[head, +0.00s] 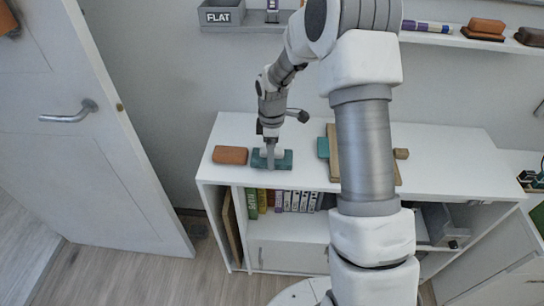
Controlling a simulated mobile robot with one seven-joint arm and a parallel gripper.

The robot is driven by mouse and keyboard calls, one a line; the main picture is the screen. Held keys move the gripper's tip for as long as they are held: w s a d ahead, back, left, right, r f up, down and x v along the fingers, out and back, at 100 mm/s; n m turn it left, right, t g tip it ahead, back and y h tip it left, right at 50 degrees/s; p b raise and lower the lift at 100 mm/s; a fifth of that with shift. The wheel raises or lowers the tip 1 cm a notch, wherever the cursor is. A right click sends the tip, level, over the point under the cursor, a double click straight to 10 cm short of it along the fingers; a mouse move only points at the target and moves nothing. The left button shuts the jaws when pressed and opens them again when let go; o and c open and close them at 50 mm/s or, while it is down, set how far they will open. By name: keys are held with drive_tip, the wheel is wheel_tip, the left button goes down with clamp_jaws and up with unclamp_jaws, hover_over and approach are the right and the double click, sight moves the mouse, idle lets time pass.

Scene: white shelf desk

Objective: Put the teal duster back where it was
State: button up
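A teal duster (285,160) lies flat on the white desk top (460,150), near its left end. My gripper (270,157) points down at the duster's middle, and a grey finger overlaps it in the head view. The far finger is hidden, so I cannot tell whether the fingers are shut on the duster or only around it. The duster appears to rest on the desk top.
An orange duster (230,155) lies just left of the teal one. A wooden board (333,150) with a teal piece (322,147) is to the right, partly behind my arm. A wall ledge (450,39) holds more dusters (484,28) and a marker (425,27). A grey box (221,14) reads FLAT.

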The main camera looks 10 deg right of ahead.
drive_tip(key=shift+f, duration=0.65)
drive_tip(key=shift+f, duration=0.15)
drive_tip(key=o, duration=1.3)
